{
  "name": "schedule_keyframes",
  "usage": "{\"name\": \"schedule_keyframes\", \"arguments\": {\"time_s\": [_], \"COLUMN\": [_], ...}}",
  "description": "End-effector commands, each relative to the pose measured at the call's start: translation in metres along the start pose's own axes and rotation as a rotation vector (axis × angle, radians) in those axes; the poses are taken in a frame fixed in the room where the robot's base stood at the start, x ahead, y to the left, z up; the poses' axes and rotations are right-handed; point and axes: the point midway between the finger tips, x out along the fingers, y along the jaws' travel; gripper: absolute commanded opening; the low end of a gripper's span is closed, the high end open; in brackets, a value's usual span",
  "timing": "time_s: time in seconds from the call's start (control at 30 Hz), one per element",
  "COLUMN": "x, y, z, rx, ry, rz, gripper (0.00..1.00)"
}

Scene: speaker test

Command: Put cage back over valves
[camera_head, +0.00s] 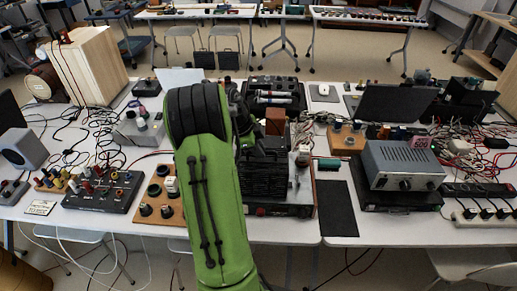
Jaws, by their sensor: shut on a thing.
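The black slatted cage (262,182) is in the middle of the table, just right of my green arm. My gripper (264,150) is at the cage's top edge and is shut on it; the fingertips are small and dark against it. The cage is over or very close above the amplifier chassis (285,210), which has a dark front. I cannot tell whether the cage touches the chassis. The valves do not show; the cage and my arm hide that area.
A black control box (105,192) and a wooden board with knobs (160,208) lie to the left. A dark mat (338,208) lies right of the chassis, and a grey metal unit (402,165) stands beyond it. Loose cables cover much of both table sides.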

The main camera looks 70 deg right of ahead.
Motion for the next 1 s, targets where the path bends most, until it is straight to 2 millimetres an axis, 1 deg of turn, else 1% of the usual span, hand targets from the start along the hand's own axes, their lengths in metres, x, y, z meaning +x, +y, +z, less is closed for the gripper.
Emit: {"name": "schedule_keyframes", "arguments": {"time_s": [0.17,0.2,0.37,0.4,0.67,0.77,0.87,1.0], "x": [0.002,0.002,0.001,0.001,0.000,-0.012,-0.037,-0.079], "y": [0.000,0.000,0.000,0.000,0.000,-0.001,-0.001,-0.001], "z": [0.001,0.001,0.001,0.001,0.001,0.001,0.001,0.001], "rx": [0.001,0.001,0.001,0.001,-0.001,-0.002,-0.002,-0.001], "ry": [0.000,0.000,0.000,0.000,0.000,-0.001,-0.002,-0.002], "rz": [-0.001,-0.001,-0.001,-0.001,0.000,-0.003,-0.005,-0.006], "gripper": [0.00,0.14,0.38,0.41,0.41,0.41,0.41,0.41]}}
